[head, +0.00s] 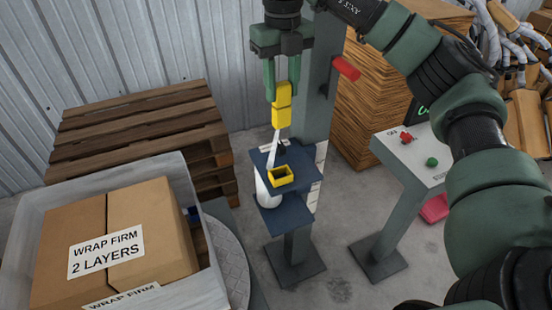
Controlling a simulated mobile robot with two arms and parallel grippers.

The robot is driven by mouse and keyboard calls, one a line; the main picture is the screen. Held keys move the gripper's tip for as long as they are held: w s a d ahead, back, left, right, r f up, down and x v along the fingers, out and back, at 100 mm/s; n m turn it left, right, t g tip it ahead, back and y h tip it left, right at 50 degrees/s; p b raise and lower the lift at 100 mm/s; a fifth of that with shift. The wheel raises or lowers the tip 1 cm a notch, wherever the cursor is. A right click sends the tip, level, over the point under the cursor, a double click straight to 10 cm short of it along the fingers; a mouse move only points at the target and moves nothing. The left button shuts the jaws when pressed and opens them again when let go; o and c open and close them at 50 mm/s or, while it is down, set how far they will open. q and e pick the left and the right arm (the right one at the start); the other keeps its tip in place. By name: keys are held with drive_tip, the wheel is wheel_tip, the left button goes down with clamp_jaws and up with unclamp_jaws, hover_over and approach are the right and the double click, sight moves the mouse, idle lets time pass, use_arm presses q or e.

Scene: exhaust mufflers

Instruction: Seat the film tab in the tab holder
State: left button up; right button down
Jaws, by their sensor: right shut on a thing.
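The film tab (282,110) is a yellow block, held upright between the green fingers of my right gripper (281,88), which is shut on it. A pale strip of film runs from below the tab down toward a white roll (262,192), partly hidden by a dark blue plate. The tab holder (281,177) is a yellow open-topped box on that upper blue plate (305,166). In the picture, the tab is above the holder and clearly apart from it. The holder looks empty. My left gripper is not in view.
A grey post (318,90) with a red handle (346,68) stands close behind the blue plates. A control stand (414,152) with red and green buttons is at the right. A wrapped carton (115,240) is at the lower left, with wooden pallets (140,125) behind it.

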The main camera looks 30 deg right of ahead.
sight(282, 125)
drive_tip(key=shift+w+r+m, duration=0.1)
drive_tip(key=shift+r+m, duration=0.2)
drive_tip(key=shift+r, duration=0.05)
wheel_tip(282, 125, down, 11)
drive_tip(key=shift+r, duration=0.1)
wheel_tip(282, 125, down, 9)
drive_tip(key=p, duration=0.2)
drive_tip(key=shift+d, duration=0.1)
drive_tip(key=c, duration=0.9)
unclamp_jaws()
